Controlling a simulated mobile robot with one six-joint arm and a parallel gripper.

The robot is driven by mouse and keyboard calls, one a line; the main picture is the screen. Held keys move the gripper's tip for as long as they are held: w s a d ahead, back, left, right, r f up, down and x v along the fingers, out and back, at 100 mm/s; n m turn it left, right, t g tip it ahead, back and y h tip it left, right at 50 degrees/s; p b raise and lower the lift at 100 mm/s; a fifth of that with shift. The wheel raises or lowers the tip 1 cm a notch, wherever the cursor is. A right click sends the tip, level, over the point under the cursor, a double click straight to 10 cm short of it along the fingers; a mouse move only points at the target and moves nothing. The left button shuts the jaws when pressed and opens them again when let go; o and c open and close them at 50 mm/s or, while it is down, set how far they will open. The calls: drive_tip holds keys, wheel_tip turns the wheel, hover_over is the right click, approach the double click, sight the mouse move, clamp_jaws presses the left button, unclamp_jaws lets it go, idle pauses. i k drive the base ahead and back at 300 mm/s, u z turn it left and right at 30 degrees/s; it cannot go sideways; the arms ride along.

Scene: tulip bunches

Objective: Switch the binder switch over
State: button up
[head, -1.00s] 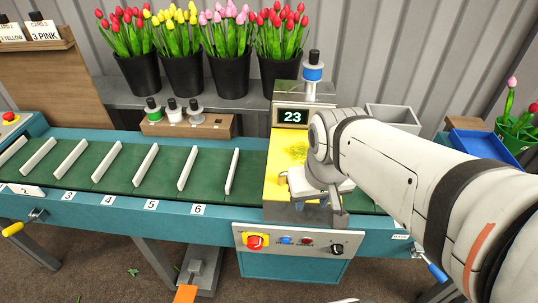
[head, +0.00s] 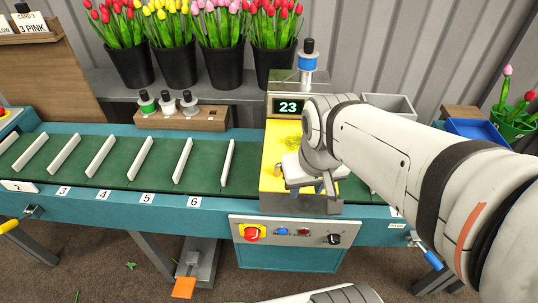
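The binder (head: 270,165) is a yellow-topped machine across the green belt, with a display reading 23. On its grey front panel (head: 262,234) is a black rotary knob (head: 333,239), probably the binder switch, at the right end. A blue button (head: 282,231), a dark red button (head: 304,232) and a red stop button on yellow (head: 252,232) are to its left. My gripper (head: 328,186) hangs over the binder's front, above the panel and apart from the knob. My wrist hides much of it and part of the binder top, so its opening is unclear.
The green belt (head: 60,180) has white dividers and numbered slots. Tulip buckets (head: 230,67) stand behind. A grey bin (head: 390,104) and a blue tray (head: 475,130) lie behind my arm. An orange pedal (head: 184,288) is on the floor. Space before the panel is mostly open.

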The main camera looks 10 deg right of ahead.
sight(251, 234)
drive_tip(key=z, duration=0.75)
drive_tip(key=k, duration=0.75)
drive_tip(key=z, duration=0.15)
